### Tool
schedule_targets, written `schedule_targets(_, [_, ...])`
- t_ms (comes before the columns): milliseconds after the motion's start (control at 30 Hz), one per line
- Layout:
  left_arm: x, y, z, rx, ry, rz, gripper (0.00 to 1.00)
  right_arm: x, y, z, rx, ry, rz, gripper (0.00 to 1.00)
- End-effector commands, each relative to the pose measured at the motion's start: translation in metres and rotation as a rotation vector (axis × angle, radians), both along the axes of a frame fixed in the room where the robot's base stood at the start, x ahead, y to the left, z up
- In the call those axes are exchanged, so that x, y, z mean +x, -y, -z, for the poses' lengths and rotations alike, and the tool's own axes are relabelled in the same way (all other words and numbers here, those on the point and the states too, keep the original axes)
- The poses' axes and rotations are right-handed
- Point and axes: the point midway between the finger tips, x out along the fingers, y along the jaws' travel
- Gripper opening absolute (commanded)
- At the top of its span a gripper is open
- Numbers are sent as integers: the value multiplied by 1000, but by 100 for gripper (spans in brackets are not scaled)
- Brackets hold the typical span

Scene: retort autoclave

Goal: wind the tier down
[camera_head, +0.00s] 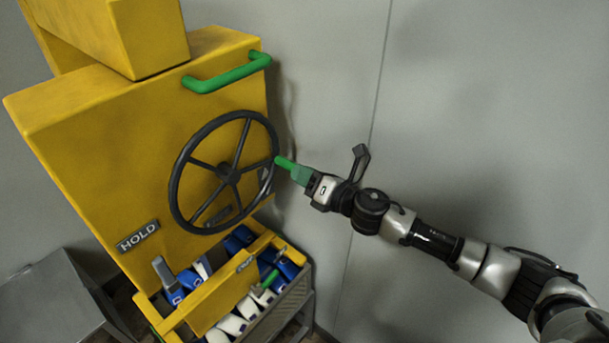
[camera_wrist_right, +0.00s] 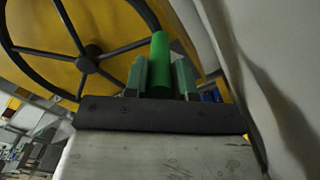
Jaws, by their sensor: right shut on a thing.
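A dark handwheel (camera_head: 223,172) with several spokes is mounted on the front of a yellow machine (camera_head: 120,150). A green crank handle (camera_head: 284,162) sticks out from the wheel's right rim. My right gripper (camera_head: 298,173) is shut on that handle. In the right wrist view the green handle (camera_wrist_right: 159,65) stands between the two gripper fingers (camera_wrist_right: 159,78), with the wheel (camera_wrist_right: 60,90) behind it to the left. Below the wheel is a yellow tier (camera_head: 222,307) with blue and white items in it. My left gripper is not in view.
A fixed green bar (camera_head: 228,74) is on the machine above the wheel. A grey wall (camera_head: 460,110) stands close on the right. A grey metal box (camera_head: 58,310) is at lower left.

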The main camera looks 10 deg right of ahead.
Motion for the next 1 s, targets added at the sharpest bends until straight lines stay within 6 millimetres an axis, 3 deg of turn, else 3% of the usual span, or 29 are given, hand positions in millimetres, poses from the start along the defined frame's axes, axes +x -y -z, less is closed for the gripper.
schedule_targets(300, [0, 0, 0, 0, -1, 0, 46, 1, 1, -3, 0, 7, 1, 0])
schedule_targets(333, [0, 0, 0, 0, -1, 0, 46, 1, 1, -3, 0, 7, 1, 30])
schedule_targets(467, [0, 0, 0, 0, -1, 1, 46, 1, 0, -3, 0, 5, 1, 50])
schedule_targets(767, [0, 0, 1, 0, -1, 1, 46, -1, 1, -1, -1, 2, 0, 51])
schedule_targets(1000, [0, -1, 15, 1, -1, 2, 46, -28, 21, 4, -3, 1, 0, 51])
